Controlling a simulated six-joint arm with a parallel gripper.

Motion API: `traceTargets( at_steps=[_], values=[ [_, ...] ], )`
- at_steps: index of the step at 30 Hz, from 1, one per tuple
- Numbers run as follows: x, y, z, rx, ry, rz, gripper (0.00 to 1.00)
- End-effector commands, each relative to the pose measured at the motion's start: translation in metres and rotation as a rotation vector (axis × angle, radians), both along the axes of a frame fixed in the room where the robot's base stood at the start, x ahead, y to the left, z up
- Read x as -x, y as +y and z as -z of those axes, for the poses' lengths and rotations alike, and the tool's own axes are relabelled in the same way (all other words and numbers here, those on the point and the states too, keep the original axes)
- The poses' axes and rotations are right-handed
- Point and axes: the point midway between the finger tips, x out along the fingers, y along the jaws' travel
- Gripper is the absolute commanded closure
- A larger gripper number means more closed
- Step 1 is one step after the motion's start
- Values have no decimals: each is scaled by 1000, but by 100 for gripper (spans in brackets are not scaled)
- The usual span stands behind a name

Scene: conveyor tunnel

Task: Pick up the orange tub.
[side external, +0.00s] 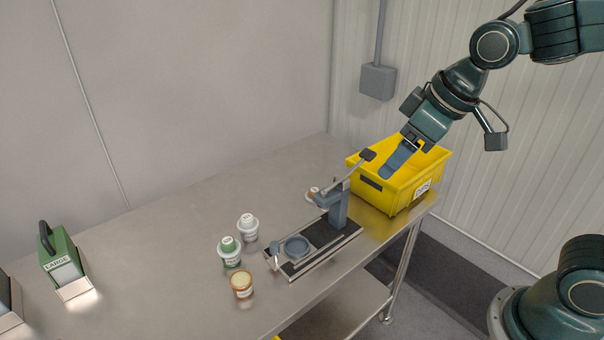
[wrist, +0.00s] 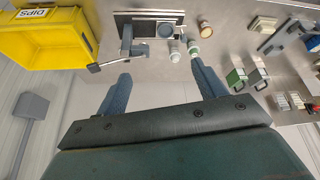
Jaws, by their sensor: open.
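The orange tub (side external: 242,285), with a cream lid, stands upright on the metal table near its front edge in the side view. In the wrist view it appears as a small tub with a tan lid (wrist: 205,28) at the upper right. My gripper (side external: 388,172) is high and far to its right, in front of or over the yellow crate. Its two fingers are spread with nothing between them in the wrist view (wrist: 160,74). A green-lidded tub (side external: 229,256) and a white-lidded tub (side external: 248,230) stand close behind the orange tub.
A lever press (side external: 338,208) on a dark board, with a blue-grey ring (side external: 296,247), lies right of the tubs. The yellow crate (side external: 407,188) stands at the table's right end. A green "LARGE" holder (side external: 62,262) stands far left.

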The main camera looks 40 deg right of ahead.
Motion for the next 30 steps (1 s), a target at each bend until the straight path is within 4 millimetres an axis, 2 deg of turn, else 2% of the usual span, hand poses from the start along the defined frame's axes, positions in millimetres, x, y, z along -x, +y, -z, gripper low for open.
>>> traceTargets(
  at_steps=[3,14,21,30],
  values=[
    [-24,16,11,4,13,-55,30],
    [-84,68,57,11,31,-209,30],
    [-115,108,99,12,44,-309,30],
    [-141,159,163,12,58,-431,30]
  ],
)
